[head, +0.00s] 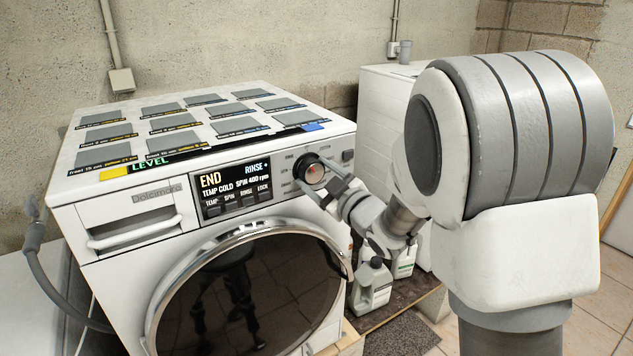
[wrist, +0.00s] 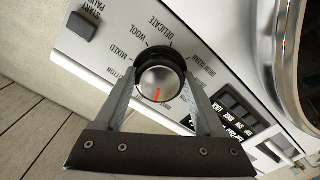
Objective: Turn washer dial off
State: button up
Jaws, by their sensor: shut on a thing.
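The white washer (head: 120,262) stands against the wall. Its display (head: 235,187) reads END, RINSE, TEMP COLD, SPIN 400 rpm. The washer dial (head: 314,173), a silver knob with a dark collar, is right of the display. In the wrist view the dial (wrist: 160,80) has a red mark on its face, toward the bottom of the picture. Printed labels ring it, among them DELICATE, WOOL and MIXED. My gripper (head: 322,180) is shut on the dial, one finger on each side, as the wrist view also shows (wrist: 161,86). The finger contacts are partly hidden.
The round door (head: 255,290) is below the display. A dark push button (wrist: 80,27) is near the dial. White bottles (head: 371,285) stand on a low board beside the washer. A white cabinet (head: 378,115) stands behind my arm. A hose (head: 40,262) hangs at the left.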

jog(key=shift+m+b, duration=0.85)
jog(key=shift+m, duration=1.45)
jog(key=o, duration=1.3)
jog(key=shift+o, duration=0.2)
jog(key=shift+s, duration=0.1)
jog(key=b+v, duration=0.3)
jog(key=v, duration=1.4)
